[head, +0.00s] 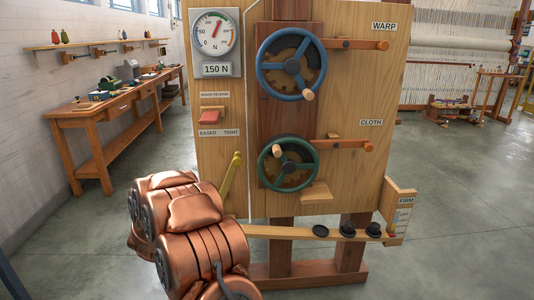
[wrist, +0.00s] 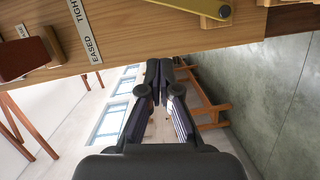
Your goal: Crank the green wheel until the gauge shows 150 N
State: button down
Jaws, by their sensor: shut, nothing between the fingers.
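The green wheel (head: 288,167) is on the wooden board beside the CLOTH label, with a pale wooden crank knob (head: 277,151) at its upper left. The round gauge (head: 215,32) is at the board's top left; its needle points up and slightly right, and its scale is too small to read exactly. A plate under it reads 150 N (head: 216,70). My gripper (wrist: 158,70) shows in the wrist view with its fingers together and empty, close to the board's edge and apart from the wheel. In the head view my copper arm hides it.
A blue wheel (head: 291,64) sits above, beside the WARP label. A yellow-green lever (head: 231,175) stands near my arm. Open floor lies around.

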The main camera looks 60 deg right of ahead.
jog(key=s+d+r+g+h+p, duration=0.1)
jog(key=s+d+r+g+h, duration=0.25)
jog(key=s, duration=0.25)
jog(key=s+d+r+g+h+p, duration=0.2)
jog(key=s+d+g+h, duration=0.15)
jog(key=s+g, duration=0.2)
jog(key=s+d+r, duration=0.2)
jog(key=d, duration=0.3)
jog(key=s+d+r+t, duration=0.1)
jog(key=d+r, duration=0.2)
jog(key=d, duration=0.3)
jog(key=shift+s+d+r, duration=0.25)
jog(key=shift+s+r, duration=0.1)
jog(key=shift+s, duration=0.05)
